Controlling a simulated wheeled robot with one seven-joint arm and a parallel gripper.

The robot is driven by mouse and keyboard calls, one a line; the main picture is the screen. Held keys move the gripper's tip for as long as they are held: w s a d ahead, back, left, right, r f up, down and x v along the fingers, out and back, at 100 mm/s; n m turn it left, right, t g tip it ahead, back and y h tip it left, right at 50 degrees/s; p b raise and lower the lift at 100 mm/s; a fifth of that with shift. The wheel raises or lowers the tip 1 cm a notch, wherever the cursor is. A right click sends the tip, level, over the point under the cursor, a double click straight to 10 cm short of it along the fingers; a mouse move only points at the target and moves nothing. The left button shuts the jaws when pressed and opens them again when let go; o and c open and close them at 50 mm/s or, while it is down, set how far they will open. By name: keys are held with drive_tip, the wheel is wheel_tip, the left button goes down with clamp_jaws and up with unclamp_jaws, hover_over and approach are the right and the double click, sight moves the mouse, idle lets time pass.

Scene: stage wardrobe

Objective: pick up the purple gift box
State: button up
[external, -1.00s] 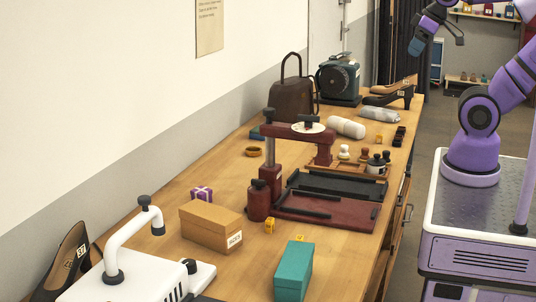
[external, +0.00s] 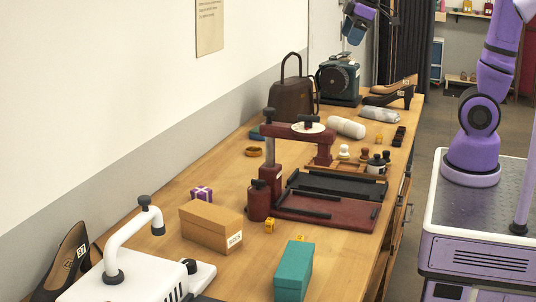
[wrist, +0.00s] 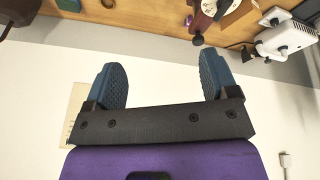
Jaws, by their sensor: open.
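The purple gift box (external: 202,193) is small, with a pale ribbon. It sits on the wooden bench near the wall, behind the tan shoebox, in the external view. My gripper (external: 352,32) is high over the far end of the bench, well away from the box. In the wrist view my gripper (wrist: 165,76) has its two blue fingers wide apart with nothing between them. A small purple patch at the top of the wrist view may be the box; I cannot be sure.
A tan shoebox (external: 211,227) stands just in front of the gift box. A dark red press (external: 272,180) rises to its right, and a white machine (external: 140,265) stands at the near end. A brown bag (external: 292,98) stands farther back. Bare bench lies behind the box.

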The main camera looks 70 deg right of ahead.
drive_tip(key=w+a+f+n, duration=0.2)
drive_tip(key=w, duration=0.4)
drive_tip(key=w+a+f+n, duration=0.1)
drive_tip(key=w+a+f, duration=0.1)
drive_tip(key=w, duration=0.4)
drive_tip(key=n+g+y, duration=0.3)
drive_tip(key=n+y, duration=0.1)
drive_tip(key=n, duration=0.3)
hover_over(202, 189)
drive_tip(key=s+d, duration=0.1)
drive_tip(key=d, duration=0.3)
wheel_tip(202, 189, down, 30)
drive_tip(key=x, duration=0.6)
drive_tip(key=shift+d+f, duration=0.1)
drive_tip(key=shift+d, duration=0.05)
drive_tip(key=shift+x, duration=2.65)
drive_tip(key=c, duration=1)
